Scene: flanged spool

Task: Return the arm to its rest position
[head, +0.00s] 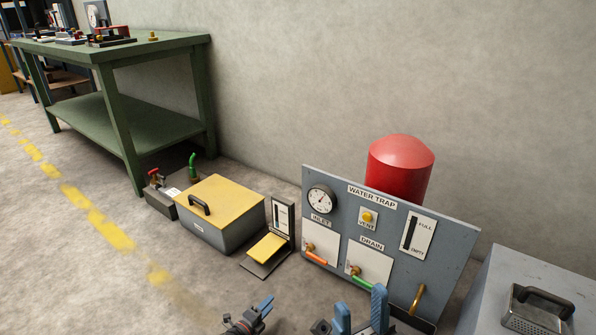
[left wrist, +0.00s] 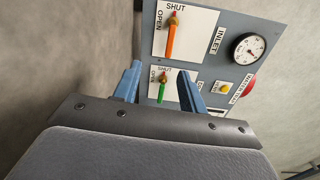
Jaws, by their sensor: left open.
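My left gripper (head: 267,305) is low in the head view, in front of and left of the water trap panel (head: 456,245). In the left wrist view its two blue fingers (left wrist: 158,88) are apart with nothing held between them, and the panel lies beyond them. My right gripper (head: 361,312) is at the bottom edge of the head view, in front of the panel. Its blue fingers stand apart, with no object visible between them. The orange inlet handle (head: 316,258) and green drain handle (head: 361,282) are on the panel; both also show in the left wrist view.
A red tank (head: 400,170) stands behind the panel. A grey box with a yellow lid (head: 222,200) and a small yellow pedal (head: 267,246) are left of it. A grey cabinet (head: 540,270) is at right. A green bench (head: 150,125) stands farther back. Floor at front left is clear.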

